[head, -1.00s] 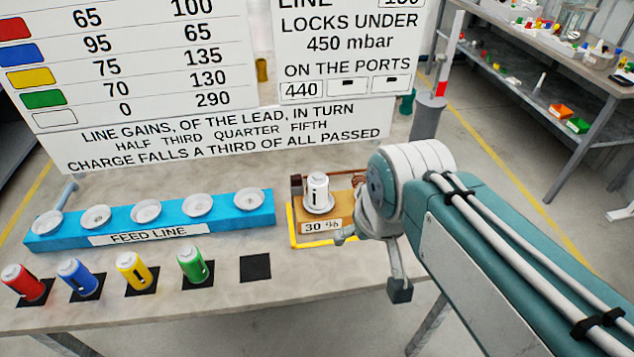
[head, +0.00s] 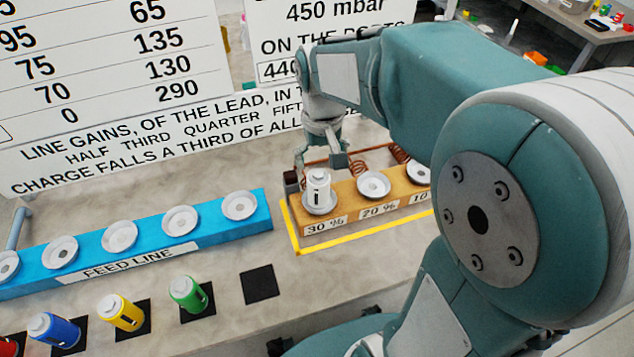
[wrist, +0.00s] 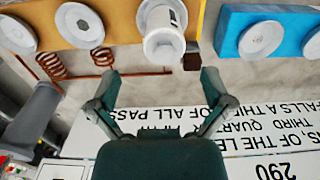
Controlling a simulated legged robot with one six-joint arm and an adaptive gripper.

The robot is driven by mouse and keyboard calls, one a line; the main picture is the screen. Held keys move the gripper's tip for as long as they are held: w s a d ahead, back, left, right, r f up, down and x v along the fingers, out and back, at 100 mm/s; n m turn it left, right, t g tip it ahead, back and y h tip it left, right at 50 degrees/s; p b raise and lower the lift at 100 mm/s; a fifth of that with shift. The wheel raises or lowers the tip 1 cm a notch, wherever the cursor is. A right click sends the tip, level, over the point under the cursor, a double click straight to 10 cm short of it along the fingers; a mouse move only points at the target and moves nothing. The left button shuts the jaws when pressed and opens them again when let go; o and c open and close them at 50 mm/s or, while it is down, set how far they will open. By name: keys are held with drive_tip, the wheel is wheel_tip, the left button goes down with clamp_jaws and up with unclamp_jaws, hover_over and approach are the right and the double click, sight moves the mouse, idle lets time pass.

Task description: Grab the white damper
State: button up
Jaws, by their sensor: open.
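The white damper (head: 318,188) stands upright in the cup marked 30 % at the left end of the tan block (head: 352,198). In the wrist view the damper (wrist: 164,32) shows at the top, a little beyond and between my two fingertips. My gripper (wrist: 158,74) is open and empty, with its fingers spread apart and not touching the damper. In the head view my gripper (head: 322,158) hangs just behind and above the damper, partly hidden by my own arm.
The blue feed line (head: 135,236) with empty cups lies to the left. Blue, yellow and green dampers (head: 186,294) stand on black squares in front; one black square (head: 260,284) is bare. Copper coils (wrist: 102,57) and a sign board (head: 160,150) stand behind the tan block.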

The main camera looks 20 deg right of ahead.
sight(318, 173)
drive_tip(key=f, duration=0.6)
drive_tip(key=shift+w+a+f, duration=0.1)
drive_tip(key=shift+w+a, duration=0.1)
drive_tip(key=shift+a, duration=0.2)
drive_tip(key=shift+d+f, duration=0.1)
drive_tip(key=shift+f, duration=0.2)
drive_tip(key=c, duration=1.3)
